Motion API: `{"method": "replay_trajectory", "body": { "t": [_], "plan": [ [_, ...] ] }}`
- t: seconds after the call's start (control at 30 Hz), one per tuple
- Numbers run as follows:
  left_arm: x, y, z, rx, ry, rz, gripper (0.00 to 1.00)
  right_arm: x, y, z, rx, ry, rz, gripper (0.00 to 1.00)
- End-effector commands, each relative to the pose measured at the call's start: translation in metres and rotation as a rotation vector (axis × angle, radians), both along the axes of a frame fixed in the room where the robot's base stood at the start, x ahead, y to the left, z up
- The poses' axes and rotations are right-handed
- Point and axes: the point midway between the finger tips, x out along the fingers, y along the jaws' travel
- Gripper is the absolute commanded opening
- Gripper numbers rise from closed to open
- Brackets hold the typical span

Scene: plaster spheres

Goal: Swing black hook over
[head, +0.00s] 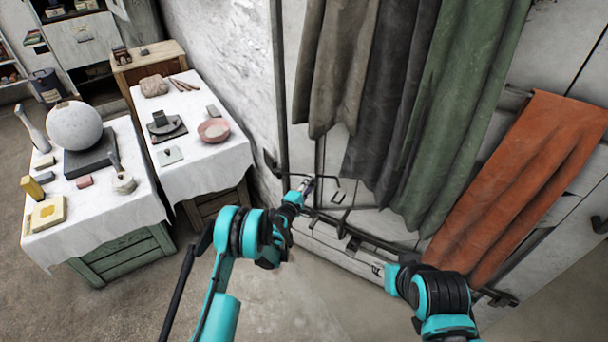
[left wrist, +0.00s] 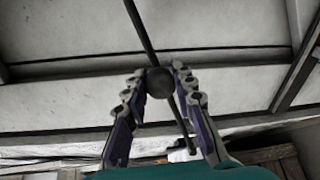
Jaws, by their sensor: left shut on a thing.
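My left gripper (head: 306,187) is at the pale panelled front below the hanging cloths. In the left wrist view its two fingers (left wrist: 159,88) are shut on the dark round knob of the black hook (left wrist: 159,81). A thin dark rod runs up from the knob and another dark length runs down to the right, partly behind a finger. In the head view the held part is too small to make out clearly. My right gripper (head: 379,269) is low at the panel's front, right of the left one; its finger opening is unclear.
Brown, dark grey and green cloths (head: 450,120) and an orange cloth (head: 520,190) hang right of the left gripper. Dark rails and bent metal pieces (head: 340,196) lie close by. Two cloth-covered tables (head: 105,215) with a plaster sphere (head: 75,126) stand left. Floor between is clear.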

Motion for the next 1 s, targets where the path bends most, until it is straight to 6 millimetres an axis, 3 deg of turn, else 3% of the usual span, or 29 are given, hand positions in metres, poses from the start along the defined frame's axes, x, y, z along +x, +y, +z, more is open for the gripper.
{"method": "replay_trajectory", "body": {
  "t": [0.4, 0.97, 1.0],
  "plan": [
    [-0.003, -0.007, -0.036, 0.17, -0.078, 0.002, 0.0, 0.0, 0.0, 0.0, 0.0, 0.0, 0.0, 0.36],
    [-0.003, -0.008, -0.04, 0.193, -0.087, 0.003, 0.0, 0.0, 0.0, 0.0, 0.0, 0.0, 0.0, 0.36],
    [-0.003, -0.007, -0.04, 0.193, -0.087, 0.003, 0.36, 0.0, 0.0, 0.0, 0.0, 0.0, 0.0, 0.36]
  ]
}}
